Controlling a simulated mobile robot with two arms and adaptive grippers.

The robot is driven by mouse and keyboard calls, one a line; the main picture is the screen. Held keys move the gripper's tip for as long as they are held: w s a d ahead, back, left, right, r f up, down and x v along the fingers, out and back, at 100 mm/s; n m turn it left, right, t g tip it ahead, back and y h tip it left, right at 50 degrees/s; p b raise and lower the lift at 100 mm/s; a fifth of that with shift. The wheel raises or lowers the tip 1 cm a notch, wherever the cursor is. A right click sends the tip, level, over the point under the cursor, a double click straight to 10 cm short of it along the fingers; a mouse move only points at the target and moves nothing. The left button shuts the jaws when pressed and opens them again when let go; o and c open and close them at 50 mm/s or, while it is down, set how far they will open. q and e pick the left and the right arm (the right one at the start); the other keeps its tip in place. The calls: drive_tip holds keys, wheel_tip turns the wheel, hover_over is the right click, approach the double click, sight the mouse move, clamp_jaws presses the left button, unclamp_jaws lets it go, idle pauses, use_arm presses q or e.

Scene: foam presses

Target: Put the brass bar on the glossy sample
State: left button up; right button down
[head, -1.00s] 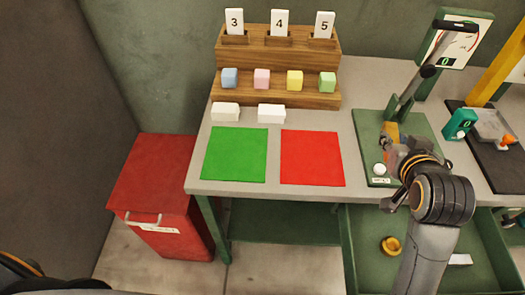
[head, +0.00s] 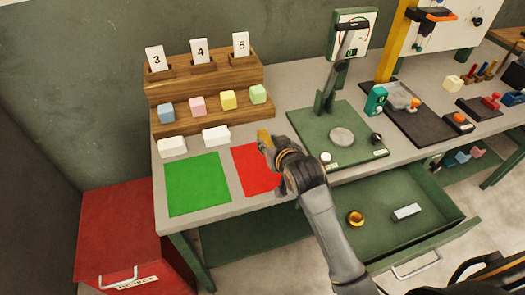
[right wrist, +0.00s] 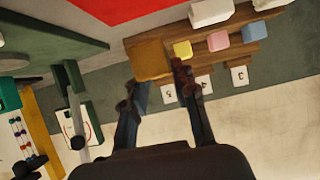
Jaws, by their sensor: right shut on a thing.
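My right gripper (head: 265,145) is shut on a golden block, which looks like the brass bar (head: 264,137), and holds it above the far part of the red mat (head: 250,160). In the right wrist view the bar (right wrist: 149,60) sits between the fingertips (right wrist: 155,75). Two white blocks stand in front of the wooden rack: a left one (head: 172,146) and a right one (head: 216,135). The bar is to the right of the right white block and apart from it. I cannot tell which thing is the glossy sample. My left gripper is not in view.
The wooden rack (head: 205,85) holds several coloured cubes and number cards. A green mat (head: 197,185) lies left of the red one. A green press (head: 310,130) stands to the right. The open drawer (head: 430,195) holds a gold ring (head: 355,218) and a pale bar (head: 407,212).

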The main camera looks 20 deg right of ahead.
hover_over(263, 161)
wheel_tip(263, 161, down, 6)
drive_tip(key=shift+w+r, duration=0.15)
drive_tip(key=shift+f+p, duration=0.6)
drive_tip(key=shift+f, duration=0.85)
drive_tip(key=shift+f, duration=0.1)
drive_tip(key=c, duration=1.4)
unclamp_jaws()
drive_tip(key=shift+f, duration=0.2)
drive_tip(key=o, duration=0.3)
drive_tip(key=shift+o, duration=0.2)
drive_tip(key=shift+r, duration=0.1)
